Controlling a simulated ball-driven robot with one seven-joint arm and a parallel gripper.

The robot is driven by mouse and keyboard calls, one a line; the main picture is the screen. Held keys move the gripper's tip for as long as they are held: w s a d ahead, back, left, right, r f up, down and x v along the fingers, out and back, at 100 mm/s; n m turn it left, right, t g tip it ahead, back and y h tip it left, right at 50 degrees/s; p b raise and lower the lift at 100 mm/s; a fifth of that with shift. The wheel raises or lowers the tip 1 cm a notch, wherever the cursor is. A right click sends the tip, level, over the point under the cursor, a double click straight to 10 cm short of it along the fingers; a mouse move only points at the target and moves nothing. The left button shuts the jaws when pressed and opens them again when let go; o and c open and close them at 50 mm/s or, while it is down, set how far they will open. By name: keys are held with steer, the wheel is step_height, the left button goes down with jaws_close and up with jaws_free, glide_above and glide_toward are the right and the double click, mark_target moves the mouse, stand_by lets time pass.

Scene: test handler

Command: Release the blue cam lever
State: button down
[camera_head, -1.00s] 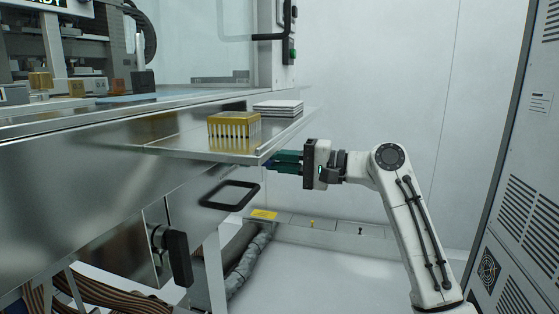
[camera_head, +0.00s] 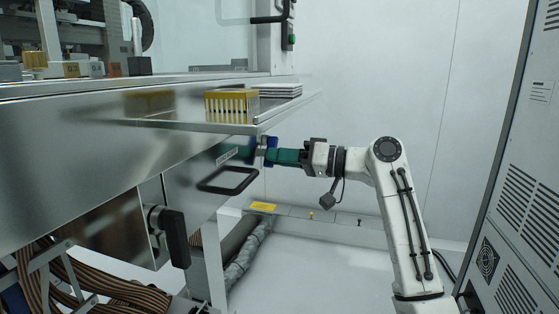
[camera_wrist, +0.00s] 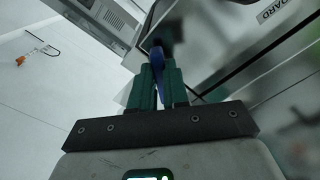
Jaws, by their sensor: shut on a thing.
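The blue cam lever (camera_wrist: 157,65) shows in the wrist view between the green fingers of my gripper (camera_wrist: 158,84). The fingers are shut on it from both sides, and they cover its lower part. Its upper end meets a dark round part by the machine's metal face. In the head view, my gripper (camera_head: 275,156) reaches left to the machine's front, just below the shelf edge. A small part of the blue lever (camera_head: 271,143) shows at the fingertips there. The rest is hidden by the fingers.
Above my gripper, a metal shelf (camera_head: 190,124) carries a yellow slotted block (camera_head: 231,106) and a white stack (camera_head: 280,90). A black loop handle (camera_head: 228,181) sits just below left. A grey cabinet (camera_head: 515,170) stands right.

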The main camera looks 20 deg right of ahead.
steer(key=n, duration=0.1)
steer(key=n+b, duration=0.1)
steer(key=n, duration=0.1)
steer(key=w+f+n+b, duration=0.1)
steer(key=shift+d, duration=0.4)
steer(key=shift+w+d+n+b, duration=0.2)
steer(key=shift+n+b, duration=0.2)
steer(key=shift+n, duration=0.4)
steer(key=shift+w+d+n+b, duration=0.1)
steer(key=shift+w+n+b, duration=0.2)
steer(key=shift+n, duration=0.5)
steer(key=shift+s, duration=0.1)
steer(key=c, duration=1.1)
jaws_free()
steer(key=shift+r, duration=0.1)
steer(key=p+v, duration=0.2)
steer(key=v, duration=0.8)
steer(key=shift+s+d, duration=0.2)
steer(key=shift+d, duration=0.15)
